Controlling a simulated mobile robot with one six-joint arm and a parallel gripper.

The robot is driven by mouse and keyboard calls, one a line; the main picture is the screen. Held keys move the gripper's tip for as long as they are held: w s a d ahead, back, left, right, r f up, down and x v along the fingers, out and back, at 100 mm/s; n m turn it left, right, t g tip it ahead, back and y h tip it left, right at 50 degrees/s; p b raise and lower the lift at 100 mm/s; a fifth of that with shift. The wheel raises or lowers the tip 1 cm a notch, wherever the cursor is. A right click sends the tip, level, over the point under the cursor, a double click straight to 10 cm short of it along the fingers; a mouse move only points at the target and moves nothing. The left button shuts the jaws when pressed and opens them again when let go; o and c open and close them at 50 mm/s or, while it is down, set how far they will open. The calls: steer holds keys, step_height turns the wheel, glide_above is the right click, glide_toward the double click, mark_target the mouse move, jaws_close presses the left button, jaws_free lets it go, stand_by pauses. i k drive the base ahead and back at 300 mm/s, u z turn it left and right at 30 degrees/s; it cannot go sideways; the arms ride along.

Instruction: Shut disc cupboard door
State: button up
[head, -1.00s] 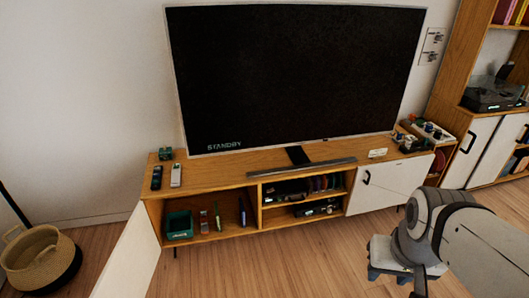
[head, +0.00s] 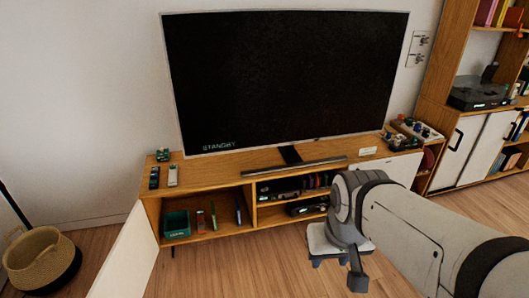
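The TV cabinet (head: 215,182) is a low wooden unit. Its left compartment is open, and a white door (head: 128,258) stands swung outward from its left edge. Inside that compartment are a green box (head: 177,224) and a few thin upright items (head: 213,216). A second white door (head: 398,168) at the right end looks shut, partly hidden by my arm. My gripper (head: 328,260) is low in front of the cabinet's middle, well right of the open door and apart from it. Its fingers are partly hidden, so its opening is unclear.
A large TV (head: 290,85) and a soundbar (head: 293,168) stand on the cabinet, with remotes (head: 163,177) at the left. A woven basket (head: 40,262) is on the floor at far left. A shelf unit (head: 435,115) stands at right. Floor before the left compartment is clear.

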mark_target(127, 270)
steer(key=u, duration=0.05)
steer(key=k, duration=0.55)
steer(key=z, duration=0.2)
steer(key=i, duration=0.55)
steer(key=u, duration=0.1)
steer(key=k, duration=0.5)
steer(key=u, duration=1.05)
steer(key=i, duration=1.05)
steer(key=u, duration=0.1)
